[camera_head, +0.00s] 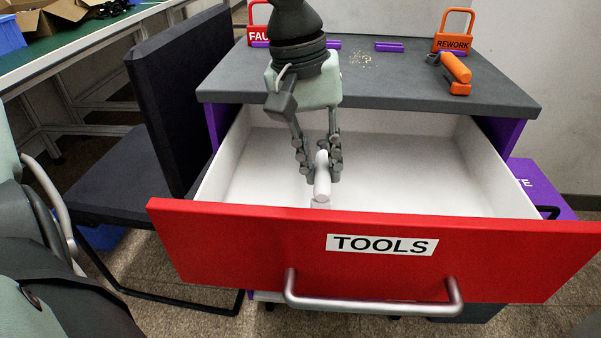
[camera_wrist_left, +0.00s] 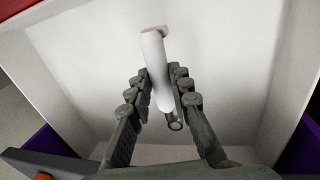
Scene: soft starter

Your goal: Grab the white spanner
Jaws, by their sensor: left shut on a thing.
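The white spanner (camera_head: 322,182) is between the fingers of my left gripper (camera_head: 320,160), inside the open drawer, in the head view. My left gripper is shut on it. In the left wrist view the white spanner (camera_wrist_left: 157,70) is a pale rod with a bent top end, passing between the two dark fingers of my left gripper (camera_wrist_left: 163,95). Its other end shows a dark ring low between the fingers. I cannot tell whether the spanner touches the drawer floor. My right gripper is not in view.
The red drawer front labelled TOOLS (camera_head: 450,252) has a metal handle (camera_head: 375,303). The white drawer floor (camera_head: 420,170) looks otherwise empty. A black chair (camera_head: 180,100) is at left.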

